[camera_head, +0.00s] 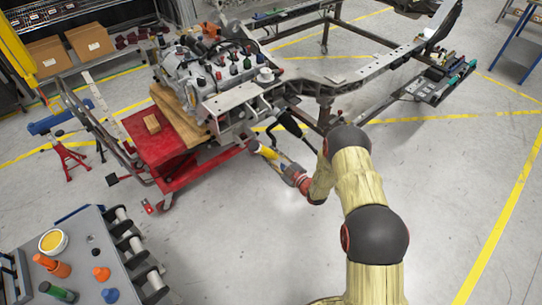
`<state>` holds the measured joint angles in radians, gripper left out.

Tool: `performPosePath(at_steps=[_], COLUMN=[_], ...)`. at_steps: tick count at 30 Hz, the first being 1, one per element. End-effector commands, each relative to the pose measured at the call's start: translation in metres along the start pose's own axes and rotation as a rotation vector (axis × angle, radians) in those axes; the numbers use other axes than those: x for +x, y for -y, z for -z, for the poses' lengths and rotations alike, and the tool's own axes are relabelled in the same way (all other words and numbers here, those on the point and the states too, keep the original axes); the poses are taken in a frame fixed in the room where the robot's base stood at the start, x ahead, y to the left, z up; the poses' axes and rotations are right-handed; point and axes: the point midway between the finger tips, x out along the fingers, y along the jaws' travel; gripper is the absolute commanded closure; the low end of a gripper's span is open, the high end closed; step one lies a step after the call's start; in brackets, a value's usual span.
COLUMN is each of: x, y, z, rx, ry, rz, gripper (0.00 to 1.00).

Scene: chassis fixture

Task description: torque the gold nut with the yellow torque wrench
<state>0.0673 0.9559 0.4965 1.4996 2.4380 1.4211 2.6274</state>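My arm reaches in from the lower right and bends down to my gripper (288,168), which is small and points up and left toward the engine. A yellow piece (268,153), which looks like the torque wrench, lies in line with the end of my gripper. Its dark tip is close to the right side of the red stand under the engine. I cannot make out the fingers or whether they are closed on the yellow piece. I cannot pick out the gold nut among the small parts on the engine and chassis frame.
An engine (205,75) with several coloured caps sits on a red wheeled stand (150,140). The grey chassis frame (345,75) extends to the right. A grey cart (85,265) with coloured pieces stands lower left. The floor at lower middle and right is clear.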

Motion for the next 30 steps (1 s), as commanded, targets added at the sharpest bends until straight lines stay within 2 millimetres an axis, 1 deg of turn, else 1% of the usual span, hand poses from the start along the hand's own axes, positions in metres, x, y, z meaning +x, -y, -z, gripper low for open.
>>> performPosePath(at_steps=[1, 9, 30], x=[0.0013, 0.0015, -0.0069], y=[-0.0056, -0.0128, -0.0114], z=[0.0017, 0.0015, 0.0015], rx=[0.000, 0.033, 0.032], ry=[-0.003, -0.003, -0.004], rz=[-0.006, -0.005, -0.004], gripper=[1.00, 1.00, 1.00])
